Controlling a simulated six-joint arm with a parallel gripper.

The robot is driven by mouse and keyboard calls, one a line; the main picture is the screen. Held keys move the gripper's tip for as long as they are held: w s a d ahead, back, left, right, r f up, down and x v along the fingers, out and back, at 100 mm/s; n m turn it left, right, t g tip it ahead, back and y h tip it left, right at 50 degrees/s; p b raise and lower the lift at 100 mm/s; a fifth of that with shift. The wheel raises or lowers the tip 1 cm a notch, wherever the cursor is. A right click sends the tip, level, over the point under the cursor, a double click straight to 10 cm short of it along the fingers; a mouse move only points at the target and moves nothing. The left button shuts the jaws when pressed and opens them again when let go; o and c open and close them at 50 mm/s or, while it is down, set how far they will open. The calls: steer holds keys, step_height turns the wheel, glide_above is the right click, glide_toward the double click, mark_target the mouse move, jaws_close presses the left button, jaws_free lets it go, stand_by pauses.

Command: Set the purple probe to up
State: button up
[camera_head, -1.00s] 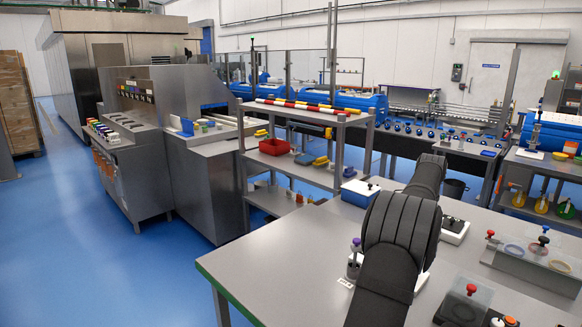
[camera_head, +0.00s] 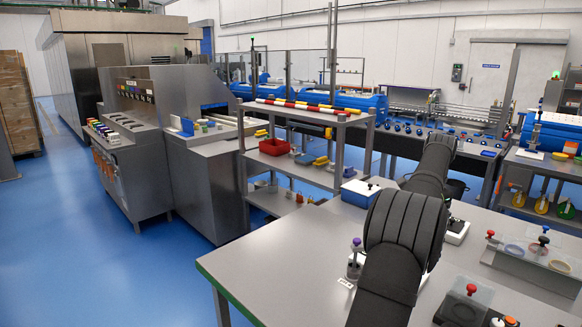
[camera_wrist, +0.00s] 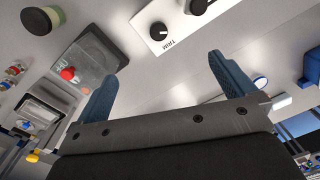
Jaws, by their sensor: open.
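The purple probe (camera_head: 357,243) is a small purple-topped piece on a pale metallic holder at the left part of the grey bench, just left of my dark arm. Its lower part is small and partly hidden by the arm, so I cannot tell its position setting. I cannot make it out in the wrist view. My gripper (camera_wrist: 163,68) shows in the wrist view with its two blue-grey fingers wide apart and nothing between them. In the head view the gripper is hidden behind my arm links.
In the wrist view a white box marked TRIM (camera_wrist: 177,40) with black knobs lies beyond the fingers, and a clear-covered unit with a red knob (camera_wrist: 68,74) is at left. A blue-and-white box (camera_head: 366,192) stands at the bench's back edge. The bench's front left is clear.

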steer(key=shift+a, duration=0.1)
steer(key=c, duration=0.4)
steer(key=shift+h, duration=0.7)
steer(key=a+r, duration=0.1)
steer(key=a, duration=0.1)
steer(key=w+a+r, duration=0.1)
steer(key=a, duration=0.2)
steer(key=a+r, duration=0.1)
steer(key=a, duration=0.2)
steer(key=shift+w, duration=0.25)
steer(key=c, duration=0.9)
steer(key=shift+o, duration=0.2)
steer(key=t+h, duration=0.2)
steer(key=h, duration=0.1)
glide_toward(355, 240)
steer(key=shift+n, duration=0.4)
steer(key=x, duration=0.9)
steer(key=shift+d+r, duration=0.2)
steer(key=shift+d, duration=0.05)
jaws_close()
